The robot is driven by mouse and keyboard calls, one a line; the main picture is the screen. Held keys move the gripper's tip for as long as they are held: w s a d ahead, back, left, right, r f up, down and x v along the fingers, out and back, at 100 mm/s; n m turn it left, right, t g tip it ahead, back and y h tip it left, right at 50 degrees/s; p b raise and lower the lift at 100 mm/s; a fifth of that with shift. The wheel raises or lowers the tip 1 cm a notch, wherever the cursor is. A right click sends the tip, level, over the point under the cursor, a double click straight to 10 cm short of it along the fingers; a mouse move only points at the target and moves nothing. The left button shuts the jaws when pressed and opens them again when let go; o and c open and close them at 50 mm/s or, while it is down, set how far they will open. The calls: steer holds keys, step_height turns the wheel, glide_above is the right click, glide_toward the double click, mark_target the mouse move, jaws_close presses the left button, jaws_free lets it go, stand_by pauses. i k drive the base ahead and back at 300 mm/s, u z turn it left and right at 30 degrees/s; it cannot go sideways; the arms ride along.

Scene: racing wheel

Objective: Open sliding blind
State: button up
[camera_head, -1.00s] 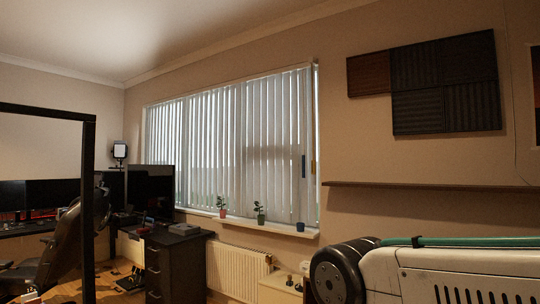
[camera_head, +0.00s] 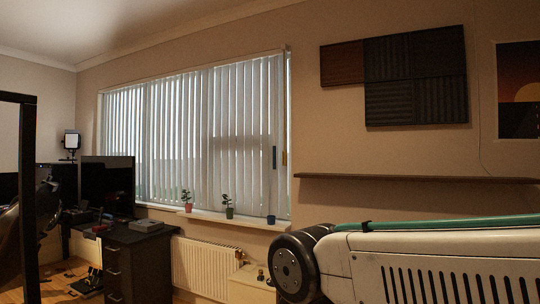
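The sliding blind (camera_head: 225,130) is made of pale vertical slats and hangs across the window on the back wall. Its slats cover nearly the whole window, with light showing between them. A dark blue handle-like piece (camera_head: 274,157) sits near the blind's right end. A small yellowish piece (camera_head: 284,158) is on the window's right edge. My gripper is not in view. Part of my white arm shows at the lower right, well in front of the wall and apart from the blind.
Potted plants (camera_head: 187,200) (camera_head: 228,206) and a small dark pot (camera_head: 271,219) stand on the windowsill (camera_head: 245,219). Below are a radiator (camera_head: 205,266) and a pale cabinet (camera_head: 250,286). A dark desk (camera_head: 137,262) stands left. A wall shelf (camera_head: 420,179) juts out right.

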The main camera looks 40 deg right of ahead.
mark_target(244, 205)
steer(key=z, duration=0.3)
steer(key=i, duration=2.25)
steer(key=z, duration=0.85)
steer(key=i, duration=1.5)
steer(key=z, duration=0.35)
